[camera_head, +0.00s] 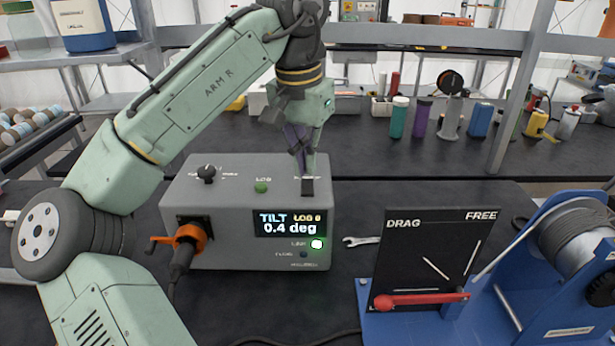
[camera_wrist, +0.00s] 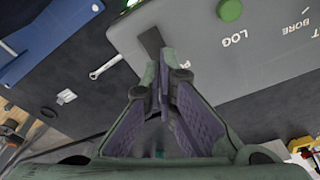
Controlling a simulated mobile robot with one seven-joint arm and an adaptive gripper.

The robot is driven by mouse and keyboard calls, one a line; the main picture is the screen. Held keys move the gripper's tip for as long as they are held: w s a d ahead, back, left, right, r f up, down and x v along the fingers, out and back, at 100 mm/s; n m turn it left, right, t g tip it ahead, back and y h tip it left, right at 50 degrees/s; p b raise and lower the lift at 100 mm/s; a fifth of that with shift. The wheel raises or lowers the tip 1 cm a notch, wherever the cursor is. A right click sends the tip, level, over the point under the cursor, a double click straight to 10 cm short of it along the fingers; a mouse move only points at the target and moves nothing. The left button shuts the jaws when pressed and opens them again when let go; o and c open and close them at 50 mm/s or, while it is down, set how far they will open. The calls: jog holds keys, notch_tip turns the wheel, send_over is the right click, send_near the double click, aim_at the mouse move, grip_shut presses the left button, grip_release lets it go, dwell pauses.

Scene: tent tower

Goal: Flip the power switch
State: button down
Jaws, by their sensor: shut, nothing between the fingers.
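A grey instrument box (camera_head: 230,262) stands on the dark bench, with a lit display reading "TILT LOG 0" and "0.4 deg". Its power switch (camera_head: 308,187), a small dark lever, sits at the right of the box top. In the wrist view the dark switch (camera_wrist: 151,41) sticks up just beyond my fingertips, its label partly hidden. My gripper (camera_head: 306,172) points down over it, shut and empty. The fingertips (camera_wrist: 168,54) are together beside the lever; I cannot tell whether they touch it.
A green LOG button (camera_head: 261,187) and a black knob (camera_head: 206,174) share the box top. An orange connector with a cable (camera_head: 189,240) is at the box front. A wrench (camera_head: 361,241) lies to the right, near a blue winch (camera_head: 570,270) with a DRAG/FREE panel.

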aim_at(307, 183)
jog(key=shift+r, duration=2.4)
